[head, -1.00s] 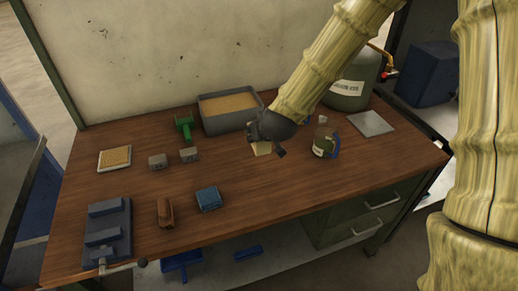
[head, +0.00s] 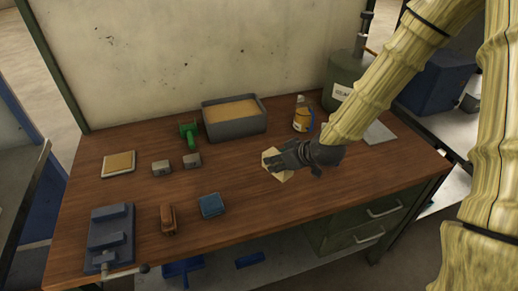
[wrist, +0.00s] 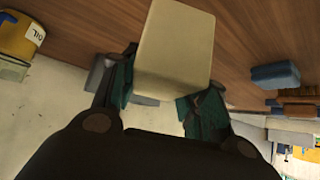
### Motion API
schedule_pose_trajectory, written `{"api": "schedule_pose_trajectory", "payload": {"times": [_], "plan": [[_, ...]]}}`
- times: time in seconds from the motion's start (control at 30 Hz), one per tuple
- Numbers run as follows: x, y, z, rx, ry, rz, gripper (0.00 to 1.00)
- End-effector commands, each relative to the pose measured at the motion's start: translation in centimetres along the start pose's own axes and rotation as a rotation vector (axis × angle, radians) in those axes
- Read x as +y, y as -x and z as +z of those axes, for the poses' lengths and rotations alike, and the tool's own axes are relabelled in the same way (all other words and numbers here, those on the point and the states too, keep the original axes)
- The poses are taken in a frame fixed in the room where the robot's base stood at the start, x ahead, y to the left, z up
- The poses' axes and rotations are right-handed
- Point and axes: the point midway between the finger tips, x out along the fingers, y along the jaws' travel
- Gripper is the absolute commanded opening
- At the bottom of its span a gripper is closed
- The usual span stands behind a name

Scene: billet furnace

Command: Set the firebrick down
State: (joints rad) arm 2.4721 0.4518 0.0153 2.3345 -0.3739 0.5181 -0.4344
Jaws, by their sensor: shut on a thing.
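The firebrick (wrist: 174,48) is a pale cream block, seen large between the two fingers in the wrist view. My gripper (wrist: 163,95) is shut on it, with a finger on each side. In the head view my gripper (head: 277,160) is low over the middle right of the wooden workbench (head: 235,185). The firebrick (head: 273,170) shows there partly, behind and below the fingers. I cannot tell whether its underside touches the bench top.
A sand-filled grey tray (head: 234,133) stands behind my gripper. An oil can (head: 302,114) is at the back right. A blue block (head: 211,205), a brown brush-like object (head: 168,219) and a vise (head: 111,239) lie to the front left. The bench between is clear.

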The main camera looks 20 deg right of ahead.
Motion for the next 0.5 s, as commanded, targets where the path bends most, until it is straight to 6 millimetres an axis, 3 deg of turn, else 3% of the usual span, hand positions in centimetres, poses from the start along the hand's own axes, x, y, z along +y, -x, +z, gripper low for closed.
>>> {"api": "schedule_pose_trajectory", "payload": {"times": [0.5], "plan": [[2.5,-7.3,-6.5,0.001,0.001,0.001,0.06]]}}
